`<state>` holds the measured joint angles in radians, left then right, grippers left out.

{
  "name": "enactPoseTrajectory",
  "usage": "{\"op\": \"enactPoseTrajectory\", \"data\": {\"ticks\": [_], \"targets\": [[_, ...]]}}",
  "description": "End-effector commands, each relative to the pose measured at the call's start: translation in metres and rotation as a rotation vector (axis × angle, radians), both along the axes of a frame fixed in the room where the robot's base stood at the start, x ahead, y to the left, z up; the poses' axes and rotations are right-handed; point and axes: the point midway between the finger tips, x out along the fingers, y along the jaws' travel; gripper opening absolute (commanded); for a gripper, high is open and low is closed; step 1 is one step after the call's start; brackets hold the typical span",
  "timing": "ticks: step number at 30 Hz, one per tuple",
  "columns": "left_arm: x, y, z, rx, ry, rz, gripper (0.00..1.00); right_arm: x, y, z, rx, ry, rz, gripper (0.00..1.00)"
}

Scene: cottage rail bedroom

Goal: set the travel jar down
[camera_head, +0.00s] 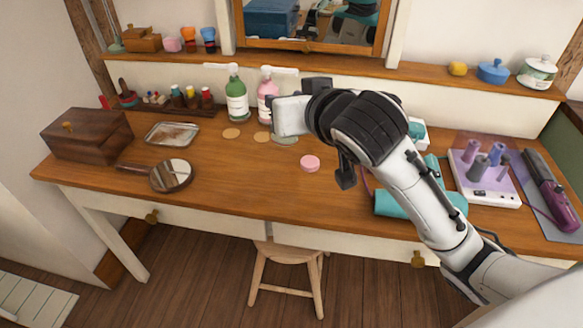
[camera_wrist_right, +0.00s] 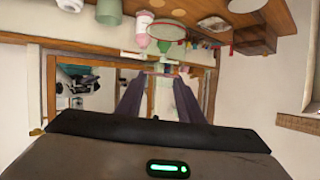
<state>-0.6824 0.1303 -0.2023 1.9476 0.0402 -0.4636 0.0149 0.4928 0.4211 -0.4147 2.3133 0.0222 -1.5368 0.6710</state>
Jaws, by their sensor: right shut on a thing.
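My right gripper (camera_head: 278,117) reaches in from the right, above the back middle of the wooden dressing table (camera_head: 235,185). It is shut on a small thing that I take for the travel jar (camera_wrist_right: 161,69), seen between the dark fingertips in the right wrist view. The jar is small and unclear there, and my gripper hides it in the head view. I cannot tell the exact gap between jar and table. My left gripper is out of view.
A green bottle (camera_head: 236,100) and a pink bottle (camera_head: 266,96) stand close beside the gripper. Two tan discs, a small pink round item (camera_head: 310,163) and a hand mirror (camera_head: 171,175) lie nearby. The front middle of the table is clear.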

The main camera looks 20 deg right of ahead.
Motion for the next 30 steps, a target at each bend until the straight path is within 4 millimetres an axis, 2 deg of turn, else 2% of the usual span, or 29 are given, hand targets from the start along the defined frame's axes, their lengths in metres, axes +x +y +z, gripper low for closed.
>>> {"op": "enactPoseTrajectory", "data": {"ticks": [1, 3, 6, 10, 15, 21, 30], "targets": [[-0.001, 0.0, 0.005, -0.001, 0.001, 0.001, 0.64, 0.019, 0.002, -0.007, 0.003, 0.012, -0.009, 0.0], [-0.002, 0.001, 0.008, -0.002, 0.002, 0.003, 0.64, 0.043, 0.004, -0.02, -0.005, 0.015, -0.018, 0.0], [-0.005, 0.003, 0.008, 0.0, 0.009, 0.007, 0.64, 0.072, 0.006, -0.042, -0.026, 0.021, -0.024, 0.0], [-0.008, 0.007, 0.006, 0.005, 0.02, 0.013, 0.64, 0.095, 0.01, -0.067, -0.055, 0.031, -0.024, 0.0], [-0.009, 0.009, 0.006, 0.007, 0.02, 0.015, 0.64, 0.106, 0.014, -0.092, -0.077, 0.037, -0.018, 0.0], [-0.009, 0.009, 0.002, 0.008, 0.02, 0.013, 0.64, 0.106, 0.013, -0.131, -0.08, 0.037, -0.017, 0.0], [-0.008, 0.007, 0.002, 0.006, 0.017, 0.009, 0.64, 0.106, 0.013, -0.158, -0.08, 0.035, -0.017, 0.0]]}}
